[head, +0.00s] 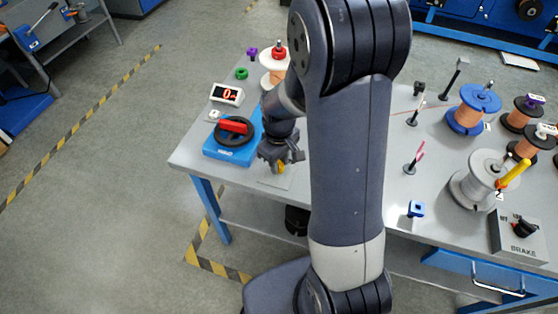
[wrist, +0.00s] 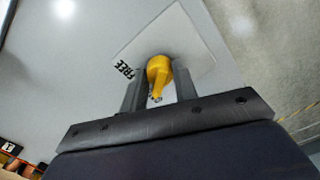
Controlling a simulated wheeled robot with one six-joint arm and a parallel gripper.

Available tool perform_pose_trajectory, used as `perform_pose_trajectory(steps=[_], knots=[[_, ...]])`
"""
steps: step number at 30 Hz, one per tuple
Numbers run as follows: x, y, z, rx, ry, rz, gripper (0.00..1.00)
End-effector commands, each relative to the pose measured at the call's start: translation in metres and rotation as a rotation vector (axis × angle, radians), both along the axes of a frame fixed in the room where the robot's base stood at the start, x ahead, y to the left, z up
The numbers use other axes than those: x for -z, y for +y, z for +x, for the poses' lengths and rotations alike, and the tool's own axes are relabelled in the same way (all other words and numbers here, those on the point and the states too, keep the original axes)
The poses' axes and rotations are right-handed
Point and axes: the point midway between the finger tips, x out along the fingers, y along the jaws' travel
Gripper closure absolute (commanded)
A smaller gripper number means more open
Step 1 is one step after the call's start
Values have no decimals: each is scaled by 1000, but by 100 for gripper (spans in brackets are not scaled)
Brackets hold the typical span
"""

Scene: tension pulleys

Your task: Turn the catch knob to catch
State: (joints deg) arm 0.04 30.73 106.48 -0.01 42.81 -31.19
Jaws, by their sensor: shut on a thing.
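The catch knob is yellow and shows in the wrist view (wrist: 158,72), between my gripper's two fingers (wrist: 157,90). It sits on a pale square plate (wrist: 192,38) with the word FREE (wrist: 124,70) printed at the left. In the head view a bit of the yellow knob (head: 281,168) shows below my gripper (head: 282,160), at the table's front left. My gripper is shut on the knob. Any other label on the plate is hidden or out of view.
A blue box with a black wheel and red handle (head: 233,128) stands just left of my gripper. A display reading 0 (head: 227,94) is behind it. Spools (head: 472,108) and a brake box (head: 518,235) stand at the right. The table's front edge is close.

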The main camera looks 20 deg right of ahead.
Motion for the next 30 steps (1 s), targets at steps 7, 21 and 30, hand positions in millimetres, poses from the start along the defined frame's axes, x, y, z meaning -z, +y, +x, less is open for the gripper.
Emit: perform_pose_trajectory(steps=[7, 21, 30], knots=[[-1, 0, 1, -22, -2, 0, 95], [0, 0, 0, -22, -1, 0, 58], [0, 0, 0, -21, -1, 1, 50]])
